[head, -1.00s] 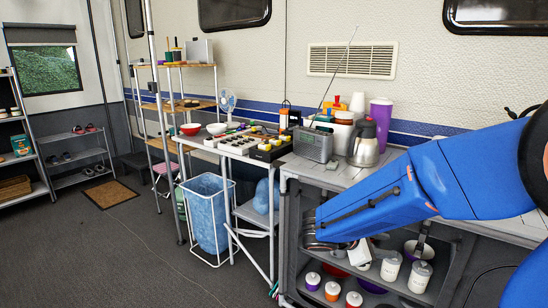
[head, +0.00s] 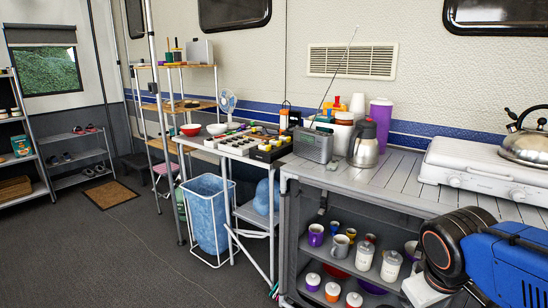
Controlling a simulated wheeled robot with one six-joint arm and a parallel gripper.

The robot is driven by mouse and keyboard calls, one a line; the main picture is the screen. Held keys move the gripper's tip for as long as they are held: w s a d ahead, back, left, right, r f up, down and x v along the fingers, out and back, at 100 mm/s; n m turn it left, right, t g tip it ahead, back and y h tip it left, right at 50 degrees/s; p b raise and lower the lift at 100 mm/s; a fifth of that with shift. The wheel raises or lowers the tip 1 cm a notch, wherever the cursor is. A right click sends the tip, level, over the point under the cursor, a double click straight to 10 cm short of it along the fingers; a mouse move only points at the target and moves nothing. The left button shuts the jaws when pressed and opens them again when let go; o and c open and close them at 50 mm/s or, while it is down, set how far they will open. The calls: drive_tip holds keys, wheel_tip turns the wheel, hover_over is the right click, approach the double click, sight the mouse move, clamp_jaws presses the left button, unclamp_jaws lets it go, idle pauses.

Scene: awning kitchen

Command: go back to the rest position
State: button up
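My arm (head: 505,262) shows at the lower right, as a blue link with a black round joint and a small white part below it. The arm is drawn in beside the front of the grey counter (head: 335,178). My gripper's fingers are not in view, so I cannot see whether they are open or shut, or whether they hold anything.
A white stove (head: 480,172) with a metal kettle (head: 525,145) stands on the counter at right. A radio (head: 312,145) and a steel jug (head: 363,145) stand at its left. Mugs and jars fill the shelves below. The floor (head: 130,235) at left is open.

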drive_tip(key=a+m, duration=0.1)
drive_tip(key=s+a+r+m+t+y, duration=0.1)
drive_tip(key=s+a+y, duration=0.1)
drive_tip(key=shift+s+r+m+t, duration=0.25)
drive_tip(key=shift+m+t, duration=0.15)
